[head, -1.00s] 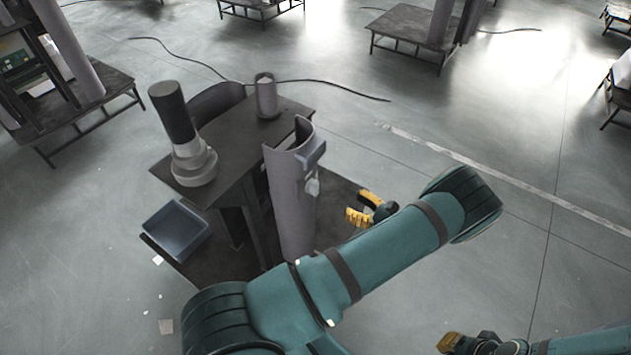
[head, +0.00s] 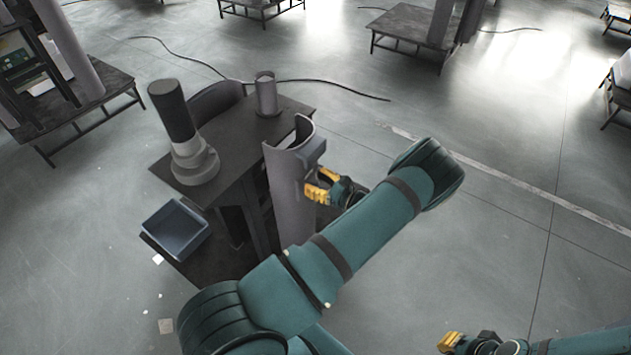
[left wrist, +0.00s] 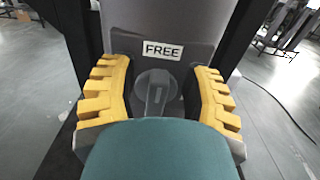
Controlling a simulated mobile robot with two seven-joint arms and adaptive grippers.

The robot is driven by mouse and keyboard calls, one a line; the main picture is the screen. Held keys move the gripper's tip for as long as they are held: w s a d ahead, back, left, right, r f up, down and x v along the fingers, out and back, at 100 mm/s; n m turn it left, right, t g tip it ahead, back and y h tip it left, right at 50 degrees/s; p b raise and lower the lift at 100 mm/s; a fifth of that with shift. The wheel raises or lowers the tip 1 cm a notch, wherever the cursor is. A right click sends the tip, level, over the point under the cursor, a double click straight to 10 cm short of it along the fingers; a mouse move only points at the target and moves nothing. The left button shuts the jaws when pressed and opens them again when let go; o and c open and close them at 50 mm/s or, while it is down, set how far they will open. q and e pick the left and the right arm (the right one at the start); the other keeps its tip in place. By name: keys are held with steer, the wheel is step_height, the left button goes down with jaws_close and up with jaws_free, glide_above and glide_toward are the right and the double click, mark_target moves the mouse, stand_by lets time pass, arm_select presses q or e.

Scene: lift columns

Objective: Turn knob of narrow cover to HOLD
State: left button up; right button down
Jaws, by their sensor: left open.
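The narrow cover (head: 288,205) is a tall grey curved shell standing upright at the front of the dark table. Its round grey knob (left wrist: 155,92) shows in the left wrist view, below a white label reading FREE (left wrist: 162,50). The knob's handle bar runs roughly up and down in that view. My left gripper (head: 318,186) is open at the cover's right side; in the left wrist view its yellow fingers (left wrist: 158,98) lie to either side of the knob, apart from it. My teal palm hides the lower part of the handle. My right gripper (head: 449,342) is at the bottom edge, its jaws unclear.
The dark table (head: 238,143) carries a grey and black cylinder (head: 179,125) and a small grey cylinder (head: 266,95). A blue-grey bin (head: 176,230) sits at the lower left.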

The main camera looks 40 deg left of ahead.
arm_select(q)
steer(key=shift+a, duration=0.1)
jaws_close()
stand_by(0.4)
steer(key=m, duration=0.2)
steer(key=w+m, duration=0.1)
steer(key=m, duration=0.1)
steer(key=shift+a+f+m, duration=0.1)
steer(key=shift+m, duration=0.2)
steer(key=m, duration=0.4)
steer(key=shift+w+f, duration=0.3)
steer(key=shift+w, duration=0.05)
steer(key=shift+w+a+f+m+b, duration=0.1)
steer(key=shift+f+m+b, duration=0.2)
steer(key=shift+m, duration=1.25)
steer(key=shift+w+f+m+b, duration=0.15)
steer(key=shift+f+m+b, duration=0.1)
steer(key=shift+m, duration=1.25)
steer(key=shift+w+a+f+m+b, duration=0.1)
steer(key=shift+f+m+b, duration=0.15)
steer(key=shift+m, duration=1.3)
